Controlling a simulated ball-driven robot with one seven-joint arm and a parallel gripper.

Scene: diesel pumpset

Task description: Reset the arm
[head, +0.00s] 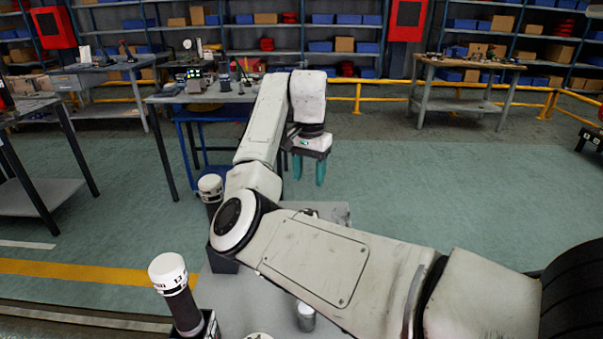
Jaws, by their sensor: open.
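My gripper (309,168) hangs at the end of my white arm, a little right of the middle of the head view. Its two green fingers point down and stand apart, with nothing between them. The green floor shows behind the fingers. My arm reaches in from the lower right, bends at a dark round joint, and rises before the wrist turns down. The arm hides part of the grey surface below it.
A workbench (172,98) with tools and small parts stands behind my arm. Another workbench (470,64) stands at the back right. White-capped cylinders (168,272) stand at lower left. A yellow rail (372,98) runs before the shelves.

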